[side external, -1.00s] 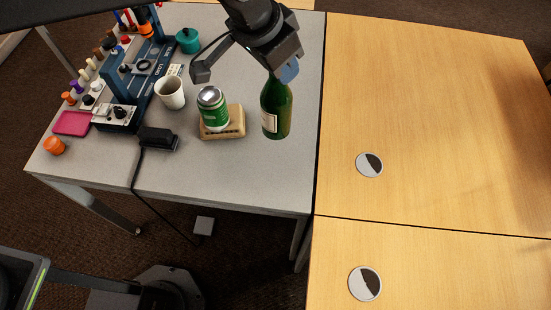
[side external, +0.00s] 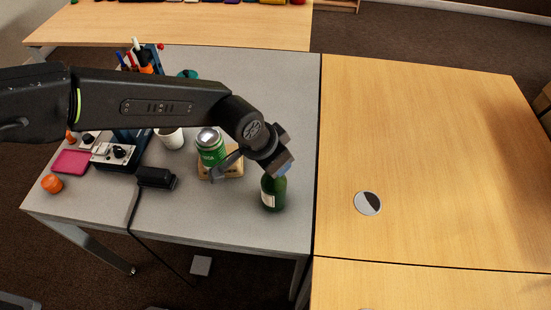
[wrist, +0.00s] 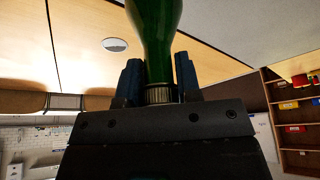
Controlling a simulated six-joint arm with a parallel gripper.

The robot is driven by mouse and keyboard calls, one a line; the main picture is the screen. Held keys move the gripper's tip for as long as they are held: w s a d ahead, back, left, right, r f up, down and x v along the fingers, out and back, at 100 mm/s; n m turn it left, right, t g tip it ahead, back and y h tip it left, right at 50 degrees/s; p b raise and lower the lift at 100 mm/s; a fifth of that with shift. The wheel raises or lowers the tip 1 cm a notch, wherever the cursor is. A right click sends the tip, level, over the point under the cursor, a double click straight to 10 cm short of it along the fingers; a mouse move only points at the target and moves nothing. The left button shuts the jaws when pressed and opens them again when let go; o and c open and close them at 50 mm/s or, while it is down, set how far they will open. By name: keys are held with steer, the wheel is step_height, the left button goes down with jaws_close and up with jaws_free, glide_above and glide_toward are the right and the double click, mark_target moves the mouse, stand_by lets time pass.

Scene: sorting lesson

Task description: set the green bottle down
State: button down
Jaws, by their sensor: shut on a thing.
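The green bottle (side external: 273,194) with a pale label is upright or nearly so at the right front of the grey table (side external: 230,221). My gripper (side external: 280,168) is above it and hides its top in the side view. In the wrist view, my gripper's blue fingers (wrist: 158,88) are shut around the neck of the green bottle (wrist: 155,35), close to its cap. I cannot tell whether the bottle's base touches the tabletop.
A green can (side external: 210,148) stands on a small wooden block (side external: 233,166) just left of the bottle. Further left are a white cup (side external: 171,138), a black device (side external: 156,178) and an orange piece (side external: 52,183). The wooden table (side external: 430,160) at right is largely clear.

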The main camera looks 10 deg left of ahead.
steer(key=shift+f, duration=0.2)
steer(key=c, duration=0.8)
jaws_free()
steer(key=shift+f, duration=0.1)
steer(key=shift+r, duration=0.35)
steer(key=v, duration=1.1)
steer(key=shift+s+a+r, duration=0.15)
steer(key=shift+r, duration=0.1)
